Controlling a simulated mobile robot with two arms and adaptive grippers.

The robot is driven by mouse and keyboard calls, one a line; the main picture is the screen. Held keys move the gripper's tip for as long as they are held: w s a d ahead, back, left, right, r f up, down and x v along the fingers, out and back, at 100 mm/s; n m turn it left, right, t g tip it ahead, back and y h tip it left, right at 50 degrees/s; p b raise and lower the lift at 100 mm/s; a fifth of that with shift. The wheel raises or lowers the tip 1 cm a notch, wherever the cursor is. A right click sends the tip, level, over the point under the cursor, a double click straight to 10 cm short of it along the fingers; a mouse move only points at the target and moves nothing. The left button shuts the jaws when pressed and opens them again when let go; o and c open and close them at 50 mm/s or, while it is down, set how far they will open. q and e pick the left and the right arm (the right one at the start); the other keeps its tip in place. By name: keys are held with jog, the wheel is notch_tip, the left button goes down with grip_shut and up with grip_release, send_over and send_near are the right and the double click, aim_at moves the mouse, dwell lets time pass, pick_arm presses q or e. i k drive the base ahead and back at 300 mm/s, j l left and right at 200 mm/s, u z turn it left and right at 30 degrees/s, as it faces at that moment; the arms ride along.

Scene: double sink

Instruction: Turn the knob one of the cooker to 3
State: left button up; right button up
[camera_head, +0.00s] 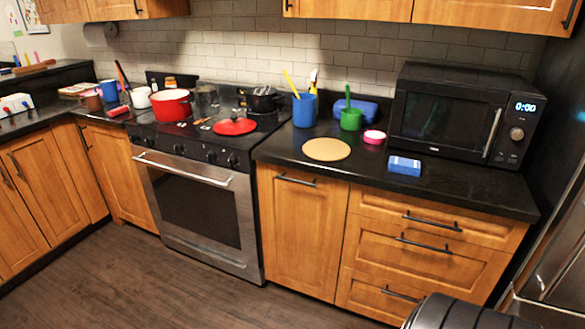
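The cooker (199,212) stands left of the middle in the head view, with a steel oven door and a black top. Several dark knobs sit along its front panel, among them a left knob (136,138), a middle knob (179,149) and a right knob (232,160). They are small, and I cannot read their marks or settings, nor tell which is knob one. Neither of my grippers is in view.
On the cooker top are a red pot (171,106), a red lid (234,127) and a black pot (262,100). The oven handle (181,169) juts out below the knobs. The wooden floor (100,285) in front of the cooker is clear.

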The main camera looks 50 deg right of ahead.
aim_at(134, 136)
jog(key=i+z, duration=0.3)
jog(key=z, duration=0.2)
jog(key=i+j+z, duration=0.15)
jog(key=z, duration=0.3)
jog(key=i+j+z, duration=0.25)
jog(key=z, duration=0.25)
jog(key=i+j+z, duration=0.25)
jog(key=z, duration=0.25)
jog(key=j, duration=0.1)
